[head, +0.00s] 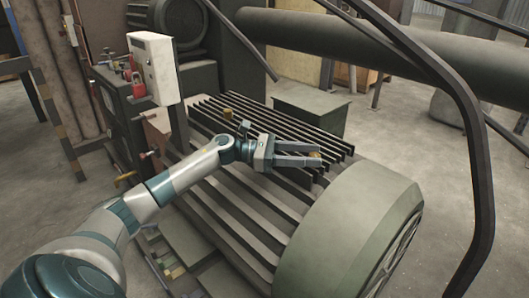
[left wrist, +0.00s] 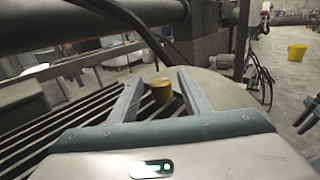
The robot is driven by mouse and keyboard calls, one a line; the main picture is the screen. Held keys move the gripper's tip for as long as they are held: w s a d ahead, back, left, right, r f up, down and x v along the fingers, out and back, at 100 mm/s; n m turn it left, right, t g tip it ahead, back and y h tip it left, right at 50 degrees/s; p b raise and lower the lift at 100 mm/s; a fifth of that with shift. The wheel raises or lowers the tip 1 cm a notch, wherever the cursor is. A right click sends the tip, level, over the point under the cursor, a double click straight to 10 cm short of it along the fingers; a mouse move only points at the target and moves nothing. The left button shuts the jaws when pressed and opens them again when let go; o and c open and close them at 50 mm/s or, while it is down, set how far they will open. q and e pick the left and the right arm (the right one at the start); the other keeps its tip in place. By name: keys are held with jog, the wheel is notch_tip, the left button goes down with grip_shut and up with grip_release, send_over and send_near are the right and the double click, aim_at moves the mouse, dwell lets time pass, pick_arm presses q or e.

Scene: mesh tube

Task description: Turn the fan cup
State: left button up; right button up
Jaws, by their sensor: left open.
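A small yellow cap (head: 315,154) stands on the ribbed green motor (head: 230,205) near its rounded fan cover (head: 345,225). I cannot tell for sure which part is called the fan cup. My left gripper (head: 319,155) is open, with one finger on each side of the yellow cap in the head view. In the left wrist view, the cap (left wrist: 161,91) shows between the two spread fingers (left wrist: 160,76), apart from both. The fingers hide part of the cap in the head view. My right gripper is not in view.
Another small yellow piece (head: 227,113) sits farther back on the ribs. A white control box (head: 153,68) stands at the back left. A dark bent bar (head: 478,150) rises at the right. Open floor (head: 440,180) lies right of the motor.

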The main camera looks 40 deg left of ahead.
pick_arm(q)
jog(key=b+v, duration=0.1)
jog(key=v, duration=0.3)
jog(key=shift+s+a+f, duration=0.15)
jog(key=shift+s+a, duration=0.05)
jog(key=shift+a, duration=0.1)
jog(key=b+v, duration=0.1)
jog(key=v, duration=1)
jog(key=shift+b, duration=0.4)
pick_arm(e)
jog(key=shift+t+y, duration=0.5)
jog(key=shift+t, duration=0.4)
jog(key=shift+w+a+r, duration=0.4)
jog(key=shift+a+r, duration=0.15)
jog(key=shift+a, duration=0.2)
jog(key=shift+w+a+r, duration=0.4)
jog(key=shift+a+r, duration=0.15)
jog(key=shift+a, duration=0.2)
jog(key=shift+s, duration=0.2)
